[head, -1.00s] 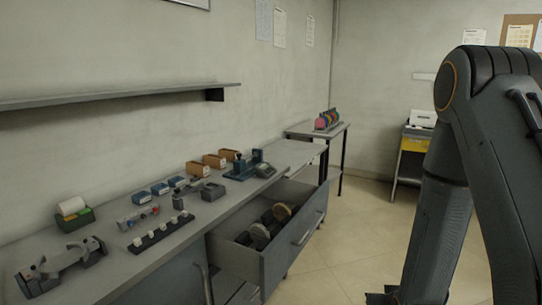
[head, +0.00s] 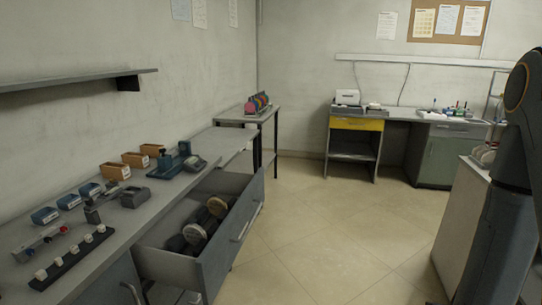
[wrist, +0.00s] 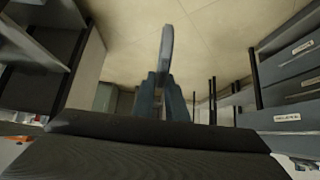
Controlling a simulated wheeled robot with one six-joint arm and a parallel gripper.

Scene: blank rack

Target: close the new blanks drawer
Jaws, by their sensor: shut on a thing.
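In the head view a grey drawer (head: 215,258) stands pulled out of the left bench, with a long handle on its front. Several dark and tan round things (head: 200,230) lie inside it. I see no readable label on it here, so I cannot tell its name. In the wrist view my gripper (wrist: 164,100) is shut on a thin grey rounded thing (wrist: 166,48), seen edge-on, clear of the things around it. I cannot tell what it is. The head view shows part of my arm at the right edge, but not my gripper.
Small blue and tan bins (head: 113,171) and tools stand on the bench (head: 165,190). A small table with coloured discs (head: 257,103) is beyond it. A desk with a yellow drawer (head: 357,124) is at the back. The middle floor is clear. Labelled grey drawer fronts (wrist: 290,85) show in the wrist view.

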